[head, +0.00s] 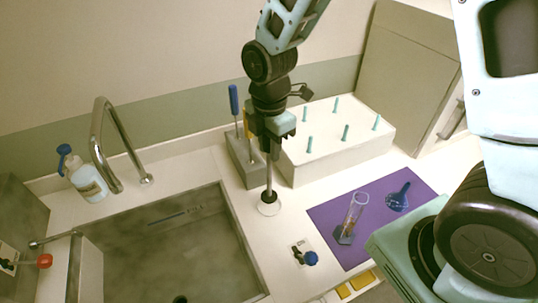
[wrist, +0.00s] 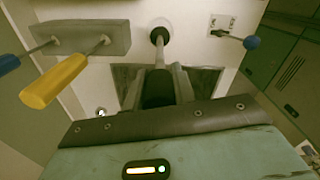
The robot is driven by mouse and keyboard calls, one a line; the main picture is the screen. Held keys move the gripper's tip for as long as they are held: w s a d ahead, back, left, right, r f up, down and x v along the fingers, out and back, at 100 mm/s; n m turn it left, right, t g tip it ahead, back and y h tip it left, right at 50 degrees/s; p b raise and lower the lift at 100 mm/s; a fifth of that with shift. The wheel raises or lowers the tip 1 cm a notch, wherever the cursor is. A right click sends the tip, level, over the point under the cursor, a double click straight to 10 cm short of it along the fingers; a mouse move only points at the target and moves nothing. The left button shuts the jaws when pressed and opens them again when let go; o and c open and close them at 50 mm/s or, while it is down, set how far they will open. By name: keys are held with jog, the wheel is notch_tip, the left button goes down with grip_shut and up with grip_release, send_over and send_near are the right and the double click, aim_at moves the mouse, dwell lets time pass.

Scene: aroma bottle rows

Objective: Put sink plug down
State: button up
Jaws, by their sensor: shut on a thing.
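The sink plug (head: 268,206) is an upright metal rod with a dark collar and a white disc at its foot. In the head view its foot is at the counter strip just right of the sink (head: 165,250). I cannot tell whether it touches the counter (head: 298,208). My gripper (head: 270,150) points down and is shut on the upper part of the rod. In the wrist view the plug (wrist: 160,38) runs away from between the fingers of my gripper (wrist: 160,78), and its round foot shows at the top. The top of the rod is hidden.
A grey holder (head: 238,160) with blue- and yellow-handled tools stands close left of the plug. Behind is a white box (head: 330,150) with several teal pegs. A purple mat (head: 325,217) holds a cylinder (head: 352,215) and funnel (head: 399,197). A blue-knobbed lever (head: 310,258) is in front.

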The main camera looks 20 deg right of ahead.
aim_at(269, 171)
jog(key=shift+f, duration=1.7)
jog(key=o, duration=1)
